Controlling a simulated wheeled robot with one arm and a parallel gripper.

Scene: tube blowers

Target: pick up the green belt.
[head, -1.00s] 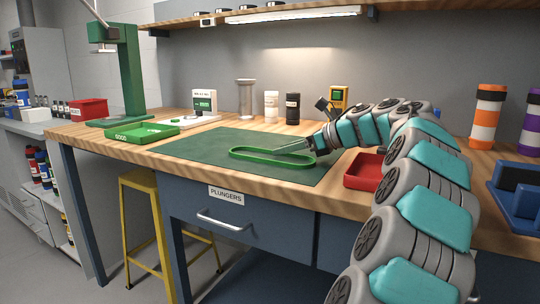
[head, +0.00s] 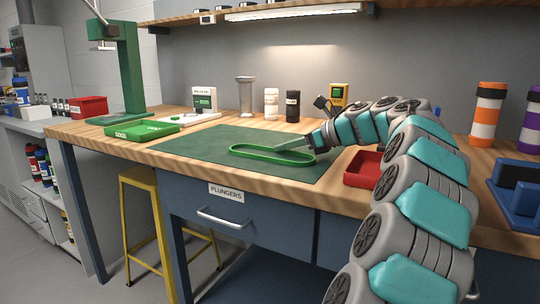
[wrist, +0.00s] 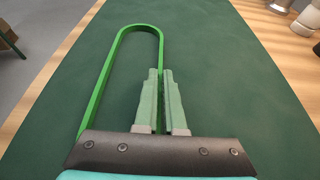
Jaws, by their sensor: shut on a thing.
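The green belt (head: 262,158) is a long flat loop on the dark green mat (head: 205,143) on the workbench. In the wrist view the belt (wrist: 104,75) stretches away from me, with its rounded far end at the top. My gripper (head: 280,146) reaches in from the right at the belt's far side. In the wrist view my gripper's fingers (wrist: 160,72) are closed together on the belt's right-hand strand. The strand passes between the fingertips, and the near end of the loop is hidden behind my gripper. I cannot tell whether the belt is clear of the mat.
A red tray (head: 362,170) stands right of the mat, close to my arm. A green tray marked GOOD (head: 142,131) lies to the left. Two dark and white jars (head: 282,105) and a metal cylinder (head: 245,96) stand behind. The mat's left part is clear.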

